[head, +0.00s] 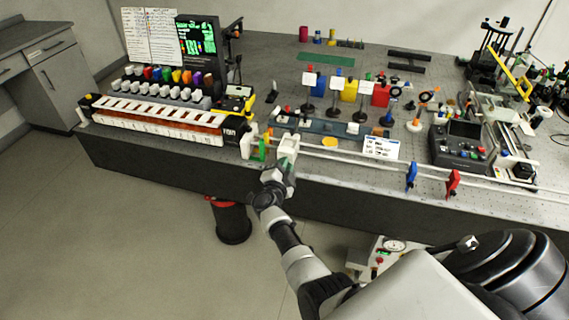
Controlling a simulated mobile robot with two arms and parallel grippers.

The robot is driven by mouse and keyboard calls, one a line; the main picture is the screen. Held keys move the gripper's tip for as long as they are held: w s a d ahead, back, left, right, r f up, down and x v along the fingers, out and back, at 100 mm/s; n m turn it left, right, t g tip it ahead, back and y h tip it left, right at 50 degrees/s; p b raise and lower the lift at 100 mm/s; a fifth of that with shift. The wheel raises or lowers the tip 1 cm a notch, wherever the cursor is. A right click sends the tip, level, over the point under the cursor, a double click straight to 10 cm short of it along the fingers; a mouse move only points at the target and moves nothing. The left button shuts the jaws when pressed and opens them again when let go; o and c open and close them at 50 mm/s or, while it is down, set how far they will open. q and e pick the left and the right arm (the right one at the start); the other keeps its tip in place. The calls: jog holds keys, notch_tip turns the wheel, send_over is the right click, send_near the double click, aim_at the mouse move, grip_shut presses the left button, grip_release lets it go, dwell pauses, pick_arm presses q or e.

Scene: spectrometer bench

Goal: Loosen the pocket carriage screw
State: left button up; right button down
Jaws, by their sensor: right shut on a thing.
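My right gripper (288,140) is at the front edge of the bench, at the left end of the white rails. It is shut on a small part there, which I take to be the pocket carriage screw; the fingers hide it. The pocket carriage itself is too small and covered to make out clearly. A green piece (262,150) and a white block (247,148) stand just left of the fingers. My left gripper is not in view.
White rails (345,157) run right along the bench front, with a blue clip (411,176) and a red clip (453,184) on them. A white label card (381,148) stands behind. A long slotted rack (160,118) is left. A black bin (232,222) stands on the floor.

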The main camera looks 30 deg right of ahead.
jog(key=shift+f, duration=0.15)
dwell(0.3)
jog(key=c, duration=1.1)
grip_release()
